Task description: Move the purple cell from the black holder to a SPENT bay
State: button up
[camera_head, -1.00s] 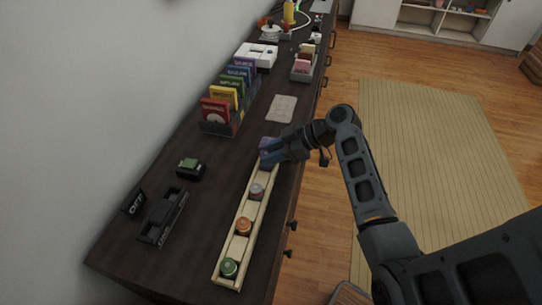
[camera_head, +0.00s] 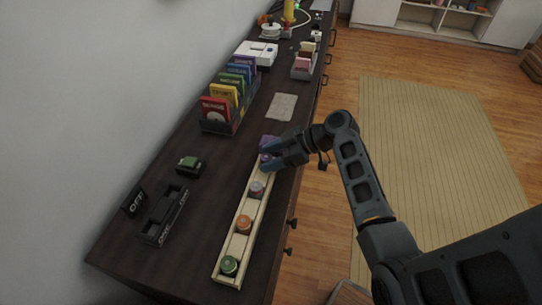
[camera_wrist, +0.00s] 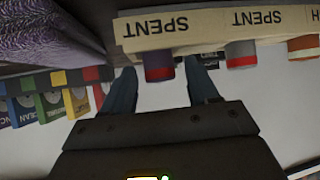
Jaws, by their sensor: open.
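The purple cell (camera_wrist: 158,66) stands in a SPENT bay of the pale wooden rack (camera_wrist: 200,26) in the wrist view, which shows the rack upside down. In the head view the purple cell (camera_head: 265,158) is at the rack's far end, partly hidden by my gripper. My gripper (camera_wrist: 160,76) is open, with one finger on either side of the cell; I cannot tell whether they touch it. My gripper also shows in the head view (camera_head: 267,159). The black holder (camera_head: 163,216) lies at the left of the dark cabinet top and looks empty.
A grey-red cell (camera_head: 256,189), an orange cell (camera_head: 243,224) and a green cell (camera_head: 229,265) stand along the rack. A purple textured thing (camera_wrist: 45,35) lies close by the rack's end. Colored cartridges (camera_head: 224,97) stand behind. A green-topped black box (camera_head: 190,166) is left.

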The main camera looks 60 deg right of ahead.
jog(key=shift+r, duration=0.2)
jog(key=v, duration=1.2)
jog(key=s+a+f+m+h, duration=0.3)
jog(key=s+a+f, duration=0.15)
jog(key=a, duration=0.25)
jog(key=s+a+f+m+h, duration=0.3)
jog(key=s+a+f, duration=0.15)
jog(key=a, duration=0.35)
jog(key=s+a+r+t, duration=0.2)
jog(key=s+a+r, duration=0.3)
jog(key=r, duration=0.4)
jog(key=s+a+r+t, duration=0.3)
jog(key=s+a+r, duration=0.3)
jog(key=r, duration=0.3)
jog(key=shift+s+a+r+b, duration=0.25)
jog(key=shift+s+b, duration=0.2)
jog(key=shift+s, duration=0.15)
jog(key=shift+f, duration=0.1)
